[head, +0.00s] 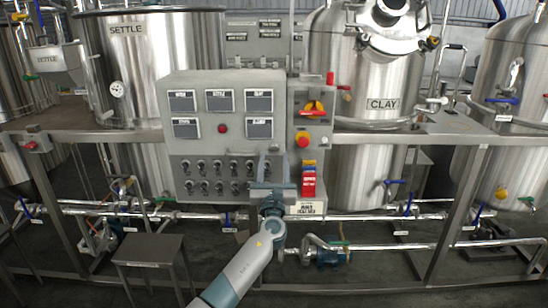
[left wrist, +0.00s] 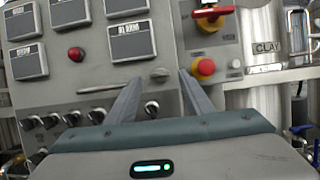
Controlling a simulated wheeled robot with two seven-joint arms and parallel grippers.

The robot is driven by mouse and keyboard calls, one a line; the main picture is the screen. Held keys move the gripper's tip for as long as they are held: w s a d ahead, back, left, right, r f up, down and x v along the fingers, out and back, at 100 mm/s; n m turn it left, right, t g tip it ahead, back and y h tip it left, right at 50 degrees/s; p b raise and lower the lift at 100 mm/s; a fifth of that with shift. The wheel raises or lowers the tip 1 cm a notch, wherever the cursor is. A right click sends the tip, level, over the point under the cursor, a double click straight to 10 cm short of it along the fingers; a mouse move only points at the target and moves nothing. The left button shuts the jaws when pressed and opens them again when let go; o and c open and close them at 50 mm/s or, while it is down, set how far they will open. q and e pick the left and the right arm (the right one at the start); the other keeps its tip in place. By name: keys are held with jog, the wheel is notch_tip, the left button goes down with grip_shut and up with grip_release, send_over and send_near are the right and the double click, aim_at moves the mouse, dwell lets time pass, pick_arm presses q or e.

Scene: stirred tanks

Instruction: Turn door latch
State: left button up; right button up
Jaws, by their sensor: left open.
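A grey control cabinet (head: 215,140) stands in the middle of the head view, with display windows and rows of switches on its front. In the left wrist view, a small grey oval handle (left wrist: 160,74), which looks like the door latch, lies about level near the right edge of the cabinet door (left wrist: 95,70). My left gripper (head: 273,160) is open in front of the cabinet's lower right. In the left wrist view its two fingers (left wrist: 162,82) stand either side of the latch, and I see no clear contact. My right gripper is not in view.
A red-yellow rotary switch (head: 314,108) and red stop button (head: 303,140) sit right of the door. Red and yellow tags (head: 309,180) hang below. Steel tanks (head: 375,150) and pipes (head: 380,216) surround the cabinet. A small metal table (head: 148,250) stands at lower left.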

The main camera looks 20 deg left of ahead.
pick_arm(q)
jog(key=shift+x, duration=0.8)
jog(key=shift+w+r, duration=0.1)
jog(key=shift+w, duration=0.1)
jog(key=shift+c, duration=0.6)
jog(key=c, duration=0.9)
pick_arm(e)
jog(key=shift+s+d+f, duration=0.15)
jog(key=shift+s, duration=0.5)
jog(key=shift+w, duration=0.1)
